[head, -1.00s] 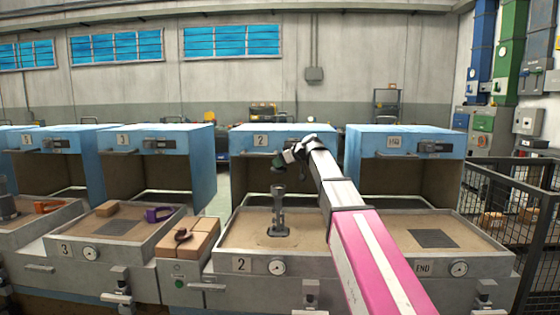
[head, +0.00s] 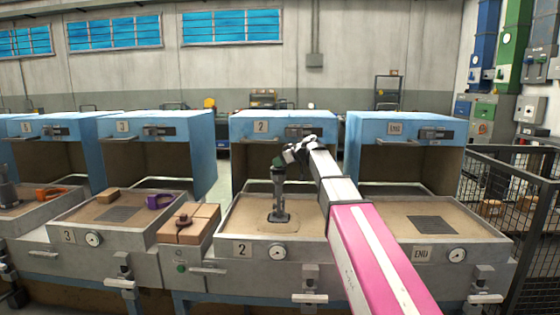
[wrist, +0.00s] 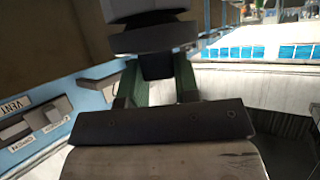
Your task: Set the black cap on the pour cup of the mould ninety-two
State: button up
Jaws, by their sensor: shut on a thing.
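A grey, upright mould (head: 279,203) with a flared top and a wide foot stands on the sand bed of station 2. I cannot read a number on it. My gripper (head: 279,161) is right over its top; its green fingers also show in the wrist view (wrist: 157,85). They are shut on the black cap (wrist: 157,64), whose dark stem sits between them. A grey round disc (wrist: 152,38) lies just beyond it in the wrist view; I cannot tell if it belongs to the cap or the mould. In the head view the cap is mostly hidden, and contact with the cup is unclear.
A blue hood marked 2 (head: 282,126) stands behind the mould. Brown blocks (head: 190,222) with a dark ring-like piece sit to the left. Station 3 (head: 120,213) has a purple piece (head: 159,201). The END bed (head: 400,228) on the right is largely clear. A mesh fence (head: 520,200) closes the right.

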dwell(0.3)
jog(key=o, duration=1)
jog(key=v, duration=1)
jog(key=shift+s+d+r, duration=0.2)
jog(key=shift+d, duration=0.1)
